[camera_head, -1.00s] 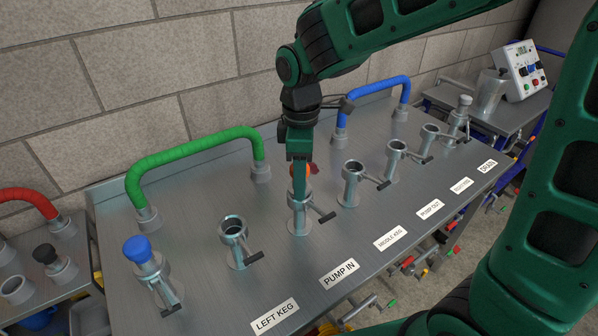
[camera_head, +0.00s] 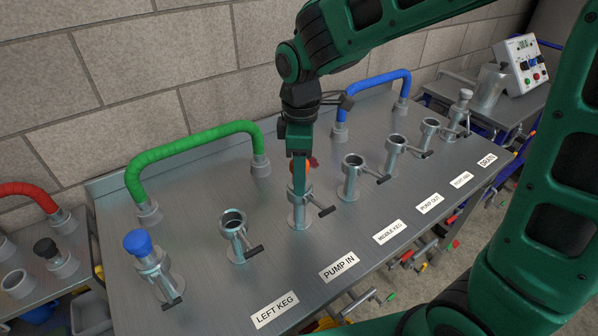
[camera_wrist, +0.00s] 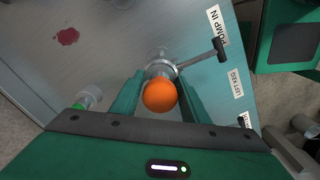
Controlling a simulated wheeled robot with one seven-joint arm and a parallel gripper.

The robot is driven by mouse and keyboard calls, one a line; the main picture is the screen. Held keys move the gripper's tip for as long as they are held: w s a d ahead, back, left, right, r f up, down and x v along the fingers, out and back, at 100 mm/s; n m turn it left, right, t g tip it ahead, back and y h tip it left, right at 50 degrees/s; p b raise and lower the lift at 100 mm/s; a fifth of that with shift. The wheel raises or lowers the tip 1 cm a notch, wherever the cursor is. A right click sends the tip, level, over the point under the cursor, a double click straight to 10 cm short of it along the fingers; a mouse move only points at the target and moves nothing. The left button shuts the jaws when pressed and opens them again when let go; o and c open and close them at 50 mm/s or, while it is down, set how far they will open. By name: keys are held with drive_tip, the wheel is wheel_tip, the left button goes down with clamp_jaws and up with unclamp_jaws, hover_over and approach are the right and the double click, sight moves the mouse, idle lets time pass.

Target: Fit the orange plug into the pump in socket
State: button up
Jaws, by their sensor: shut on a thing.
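The orange plug (camera_wrist: 160,95) shows as a round orange knob between the two fingers of my gripper (camera_wrist: 160,100) in the wrist view. In the head view only a sliver of the plug (camera_head: 305,166) shows past my gripper (camera_head: 299,170), which is shut on it. The pump in socket (camera_head: 301,212) is a steel upright with a dark side handle, in line with the PUMP IN label (camera_head: 339,267). The plug is directly over the socket's top. The fingers hide the mouth, so I cannot tell how far in the plug sits.
An open socket (camera_head: 233,226) stands to the left, then one with a blue plug (camera_head: 137,242). Another open socket (camera_head: 351,172) stands close on the right. A green hose (camera_head: 190,152) and a blue hose (camera_head: 375,82) arch behind. A red spot (camera_wrist: 66,36) marks the panel.

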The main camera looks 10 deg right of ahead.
drive_tip(key=shift+f, duration=0.25)
idle(0.4)
drive_tip(key=o, duration=1.1)
drive_tip(key=shift+o, duration=0.2)
